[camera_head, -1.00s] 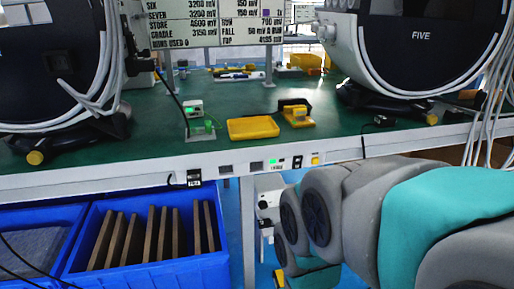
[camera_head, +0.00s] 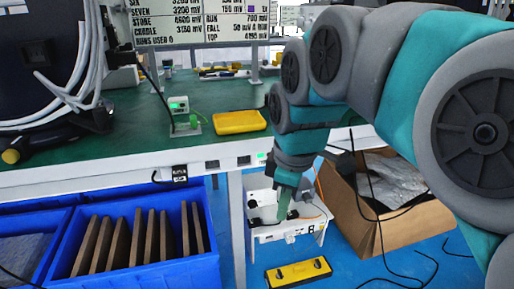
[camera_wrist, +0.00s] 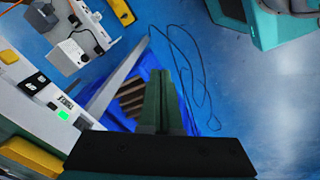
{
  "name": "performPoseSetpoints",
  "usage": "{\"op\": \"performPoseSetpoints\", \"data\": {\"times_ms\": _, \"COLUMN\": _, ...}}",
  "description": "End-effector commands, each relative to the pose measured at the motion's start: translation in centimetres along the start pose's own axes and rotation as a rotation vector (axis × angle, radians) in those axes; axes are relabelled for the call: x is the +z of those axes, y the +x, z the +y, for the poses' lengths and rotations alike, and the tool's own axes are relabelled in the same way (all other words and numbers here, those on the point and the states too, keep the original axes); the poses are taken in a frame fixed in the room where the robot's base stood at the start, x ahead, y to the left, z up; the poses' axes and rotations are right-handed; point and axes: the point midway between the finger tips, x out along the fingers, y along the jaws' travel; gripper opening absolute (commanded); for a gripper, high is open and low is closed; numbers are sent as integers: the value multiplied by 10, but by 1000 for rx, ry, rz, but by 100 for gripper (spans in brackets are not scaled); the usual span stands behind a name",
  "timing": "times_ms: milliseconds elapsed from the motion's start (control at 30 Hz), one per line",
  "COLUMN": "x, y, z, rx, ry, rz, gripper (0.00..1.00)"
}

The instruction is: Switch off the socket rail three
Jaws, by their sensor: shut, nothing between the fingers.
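My gripper (camera_wrist: 163,80) is shut and empty, its dark green fingers together in the wrist view. In the head view my gripper (camera_head: 284,205) points down in front of the white unit below the bench edge. The bench's white front edge (camera_head: 130,170) carries sockets (camera_head: 212,164) and a small green light (camera_head: 262,156). In the wrist view the white panel with a black switch-like part (camera_wrist: 32,84) and a green light (camera_wrist: 63,115) lies to the left of my fingers, apart from them. Its lettering is too small to read surely. My arm hides the right part of the edge.
A white unit (camera_head: 258,232) with cables stands under the bench; a white socket strip (camera_wrist: 88,28) shows top left in the wrist view. Blue crates (camera_head: 150,275), a cardboard box (camera_head: 385,225) and a yellow-black object (camera_head: 298,273) stand low. Loose cables lie on the blue floor.

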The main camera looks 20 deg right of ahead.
Motion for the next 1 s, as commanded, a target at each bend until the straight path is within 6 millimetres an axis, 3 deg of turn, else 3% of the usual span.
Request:
{"op": "performPoseSetpoints", "data": {"times_ms": 200, "x": -5, "y": -41, "z": 65, "rx": 116, "ry": -297, "rz": 58, "gripper": 0}}
{"op": "performPoseSetpoints", "data": {"times_ms": 433, "x": 3, "y": -76, "z": 111, "rx": 219, "ry": -524, "rz": 66, "gripper": 0}}
{"op": "performPoseSetpoints", "data": {"times_ms": 633, "x": 9, "y": -88, "z": 126, "rx": 250, "ry": -605, "rz": 59, "gripper": 0}}
{"op": "performPoseSetpoints", "data": {"times_ms": 1000, "x": 9, "y": -89, "z": 127, "rx": 254, "ry": -613, "rz": 58, "gripper": 0}}
